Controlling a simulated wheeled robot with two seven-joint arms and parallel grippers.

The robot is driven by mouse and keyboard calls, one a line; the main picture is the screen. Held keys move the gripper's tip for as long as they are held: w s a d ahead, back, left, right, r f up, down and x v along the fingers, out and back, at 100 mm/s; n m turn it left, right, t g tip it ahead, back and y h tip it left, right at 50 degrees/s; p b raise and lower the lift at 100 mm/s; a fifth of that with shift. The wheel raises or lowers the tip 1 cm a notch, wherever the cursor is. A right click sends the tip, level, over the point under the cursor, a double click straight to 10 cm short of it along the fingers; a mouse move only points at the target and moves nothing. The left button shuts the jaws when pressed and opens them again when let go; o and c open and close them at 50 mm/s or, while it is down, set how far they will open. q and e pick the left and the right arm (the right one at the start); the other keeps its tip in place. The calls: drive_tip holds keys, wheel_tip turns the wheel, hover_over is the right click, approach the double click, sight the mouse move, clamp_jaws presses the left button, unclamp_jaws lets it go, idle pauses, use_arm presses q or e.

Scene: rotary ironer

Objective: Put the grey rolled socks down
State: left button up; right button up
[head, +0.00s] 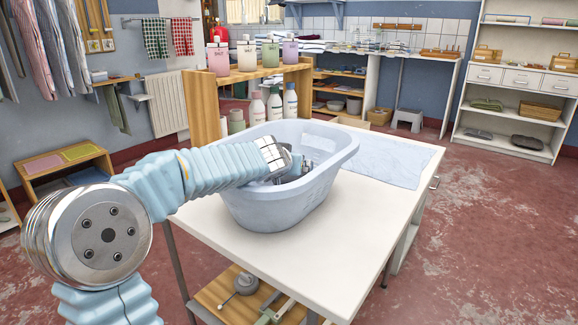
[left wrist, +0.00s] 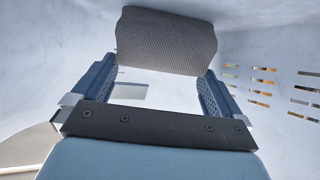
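The grey rolled socks (left wrist: 165,40) are a ribbed grey roll at the fingertips of my left gripper (left wrist: 160,75) in the left wrist view. The fingers are apart by about the roll's width, one against each side of it. In the head view my left gripper (head: 295,168) reaches down into a pale blue-white tub (head: 275,207), below its rim. The socks cannot be made out clearly there, and whether they touch the tub's floor cannot be told. My right gripper is in neither view.
The tub stands on a white table (head: 330,245). A pale cloth (head: 385,158) lies flat to its right. A wooden shelf (head: 255,75) with several bottles stands close behind. The table's front right is clear. Slots (left wrist: 262,82) show in the pale wall.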

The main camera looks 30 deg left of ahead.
use_arm(q)
drive_tip(key=shift+f, duration=0.25)
drive_tip(key=shift+w+r+p, duration=0.1)
drive_tip(key=shift+r+p, duration=0.5)
drive_tip(key=shift+p, duration=0.3)
drive_tip(key=shift+s+r, duration=0.2)
drive_tip(key=shift+s, duration=0.05)
drive_tip(key=v, duration=0.7)
drive_tip(key=shift+b, duration=0.3)
